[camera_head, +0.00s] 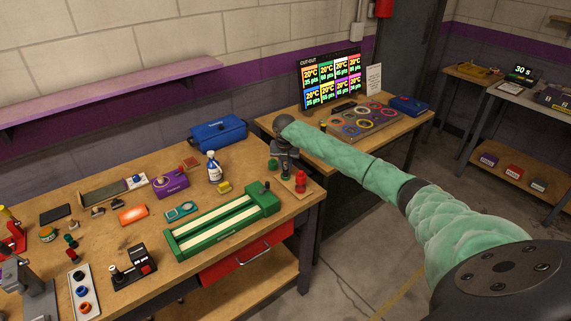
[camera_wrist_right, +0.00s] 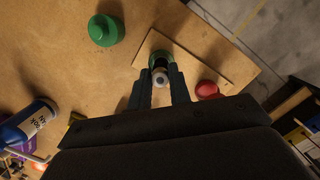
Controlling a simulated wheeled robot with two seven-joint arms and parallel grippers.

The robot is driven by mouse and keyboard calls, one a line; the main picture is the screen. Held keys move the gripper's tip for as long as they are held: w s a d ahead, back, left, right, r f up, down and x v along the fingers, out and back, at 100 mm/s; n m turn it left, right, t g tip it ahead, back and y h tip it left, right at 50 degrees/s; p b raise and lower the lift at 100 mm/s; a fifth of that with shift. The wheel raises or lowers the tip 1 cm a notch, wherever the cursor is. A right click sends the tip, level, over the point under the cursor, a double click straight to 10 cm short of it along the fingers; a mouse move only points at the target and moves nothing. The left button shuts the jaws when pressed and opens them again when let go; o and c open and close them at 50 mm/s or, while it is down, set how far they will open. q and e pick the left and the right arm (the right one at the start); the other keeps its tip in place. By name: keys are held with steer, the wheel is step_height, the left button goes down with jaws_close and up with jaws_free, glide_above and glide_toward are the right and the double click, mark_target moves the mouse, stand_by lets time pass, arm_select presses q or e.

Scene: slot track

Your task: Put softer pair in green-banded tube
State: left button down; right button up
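My right gripper (camera_wrist_right: 161,75) is over a wooden board at the bench's right end. Its fingers stand close on both sides of a small dark piece with a pale round end (camera_wrist_right: 160,80) and appear shut on it. A green round part (camera_wrist_right: 159,58) shows right behind that piece on the board; I cannot tell whether they touch. A red part (camera_wrist_right: 207,89) stands on the board beside the gripper and shows in the head view (camera_head: 300,182). My left gripper is not in view.
The board (camera_head: 312,188) lies near the bench's right edge. A lit screen (camera_head: 331,80) stands behind on another table.

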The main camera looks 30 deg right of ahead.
mark_target(285, 172)
steer(key=o, duration=0.3)
steer(key=shift+s+a+f, duration=0.1)
steer(key=shift+s+f, duration=0.15)
steer(key=shift+f, duration=0.4)
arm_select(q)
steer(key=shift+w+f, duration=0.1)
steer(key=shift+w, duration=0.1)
arm_select(e)
steer(key=shift+f, duration=0.15)
steer(key=shift+o, duration=0.2)
steer(key=shift+r, duration=0.3)
arm_select(q)
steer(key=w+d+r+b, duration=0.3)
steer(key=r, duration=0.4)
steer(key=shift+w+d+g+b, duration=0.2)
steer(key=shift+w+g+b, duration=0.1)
steer(key=shift+b, duration=0.1)
arm_select(e)
step_height(285, 172, up, 13)
steer(key=shift+s+a, duration=0.45)
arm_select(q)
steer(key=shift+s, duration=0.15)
